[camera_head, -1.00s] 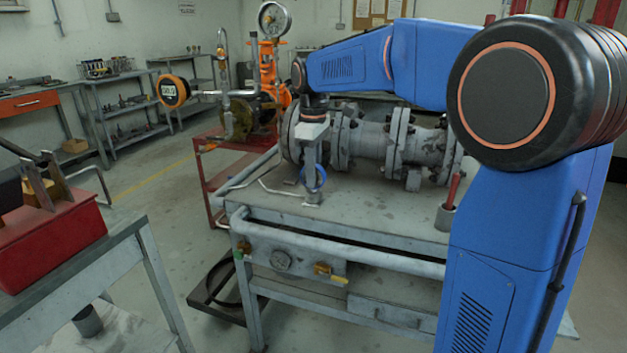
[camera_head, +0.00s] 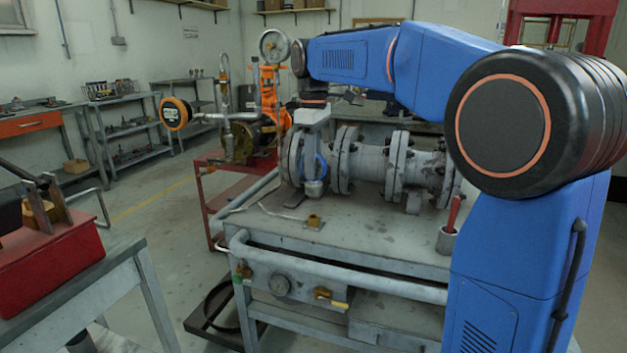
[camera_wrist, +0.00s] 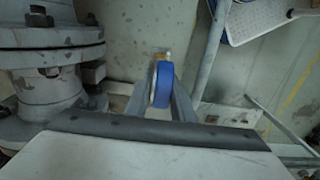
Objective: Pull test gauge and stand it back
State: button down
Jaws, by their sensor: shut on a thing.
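The test gauge, a round blue-rimmed disc (camera_head: 321,168), is between the fingers of my gripper (camera_head: 314,186) in the head view. My gripper is shut on it and holds it above the bench, in front of the grey valve flanges. In the wrist view the gauge (camera_wrist: 162,84) shows edge-on between the fingers (camera_wrist: 161,66), with a small brass-coloured end at its far side. The gauge's dial face is hidden.
The grey flanged valve body (camera_head: 375,162) lies along the back of the bench (camera_head: 375,240). A grey cup with a red handle (camera_head: 446,240) stands at right. The bench's front middle is clear.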

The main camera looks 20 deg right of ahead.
jog(key=shift+r, duration=2.6)
jog(key=shift+r, duration=0.1)
